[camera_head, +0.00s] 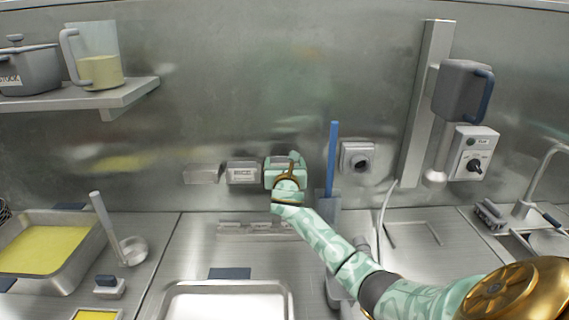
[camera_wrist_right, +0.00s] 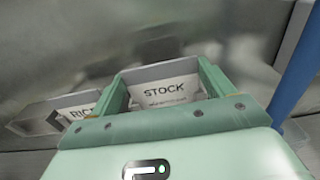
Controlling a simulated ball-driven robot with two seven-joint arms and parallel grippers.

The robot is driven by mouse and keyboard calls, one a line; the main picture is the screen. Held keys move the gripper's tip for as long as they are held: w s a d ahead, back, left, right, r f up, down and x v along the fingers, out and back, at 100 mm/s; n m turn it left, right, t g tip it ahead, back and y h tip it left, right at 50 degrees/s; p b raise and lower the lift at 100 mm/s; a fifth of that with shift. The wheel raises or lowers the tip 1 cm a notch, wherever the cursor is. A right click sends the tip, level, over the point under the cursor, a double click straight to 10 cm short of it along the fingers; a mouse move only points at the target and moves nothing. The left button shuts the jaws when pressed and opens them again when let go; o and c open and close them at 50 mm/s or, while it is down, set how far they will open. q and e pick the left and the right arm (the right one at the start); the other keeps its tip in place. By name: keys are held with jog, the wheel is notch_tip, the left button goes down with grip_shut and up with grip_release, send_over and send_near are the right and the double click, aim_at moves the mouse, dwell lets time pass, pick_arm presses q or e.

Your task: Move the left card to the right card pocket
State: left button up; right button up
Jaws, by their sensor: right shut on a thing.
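A white card printed STOCK (camera_wrist_right: 164,92) sits in a grey surround between the two green fingers of my right gripper (camera_head: 284,168) in the right wrist view. The right gripper is shut on this card, at the right end of the row of wall pockets. The gripper hides the right pocket in the head view, and I cannot tell how deep the card sits in it. The middle pocket (camera_head: 243,172) holds a card, which reads RICE (camera_wrist_right: 83,111) in the wrist view. The left pocket (camera_head: 203,174) shows no card. My left gripper is not in view.
A blue-handled tool (camera_head: 332,158) stands close to the right of the gripper. The wall above the pockets is clear.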

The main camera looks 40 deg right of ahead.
jog(key=shift+f, duration=0.6)
jog(key=shift+f, duration=0.1)
dwell(0.3)
jog(key=o, duration=1)
jog(key=shift+c, duration=1.2)
jog(key=p+v, duration=0.4)
jog(key=v, duration=0.3)
jog(key=shift+p, duration=0.4)
